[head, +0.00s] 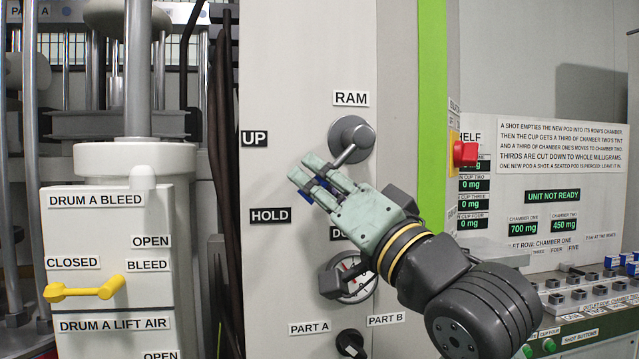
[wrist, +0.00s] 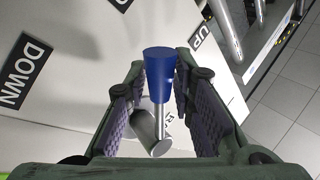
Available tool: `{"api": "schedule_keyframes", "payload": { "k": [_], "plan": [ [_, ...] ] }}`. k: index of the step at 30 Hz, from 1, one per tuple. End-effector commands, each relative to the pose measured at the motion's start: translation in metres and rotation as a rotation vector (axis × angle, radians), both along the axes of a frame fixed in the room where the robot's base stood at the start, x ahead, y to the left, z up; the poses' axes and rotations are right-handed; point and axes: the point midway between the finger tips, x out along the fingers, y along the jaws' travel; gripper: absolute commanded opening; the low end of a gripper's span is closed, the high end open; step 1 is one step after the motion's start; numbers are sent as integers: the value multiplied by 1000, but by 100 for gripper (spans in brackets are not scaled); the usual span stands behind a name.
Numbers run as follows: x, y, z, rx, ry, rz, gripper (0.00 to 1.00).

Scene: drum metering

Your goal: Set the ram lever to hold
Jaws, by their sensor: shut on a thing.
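The ram lever has a grey round hub (head: 351,138) on the pale panel under the RAM label, and its rod slants down and left. Its blue knob (wrist: 160,72) is between the fingers of my gripper (head: 307,170); in the head view the fingers mostly cover the knob. My gripper is shut on the lever. The lever points down-left, between the UP label (head: 254,138) and the DOWN label (head: 338,233), roughly toward the HOLD label (head: 270,215). My gripper partly hides DOWN. The wrist view shows the metal rod and hub (wrist: 150,134) beyond the knob.
Below the lever is a gauge (head: 357,283) with a dark handle, close under my gripper. A black PART A/PART B knob (head: 350,342) sits lower. A red switch (head: 465,153) is to the right. A yellow bleed lever (head: 85,290) is on the white drum housing at left.

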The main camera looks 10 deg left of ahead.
Motion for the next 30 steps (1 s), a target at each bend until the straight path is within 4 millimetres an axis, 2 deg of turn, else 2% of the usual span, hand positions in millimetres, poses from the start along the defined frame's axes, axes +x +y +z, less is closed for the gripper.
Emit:
{"api": "schedule_keyframes", "payload": {
  "k": [10,22,30],
  "plan": [
    [0,0,0,-1,-1,0,44],
    [-5,-6,-3,1,0,-1,44],
    [-40,-39,-24,0,-1,-4,44]
  ]
}}
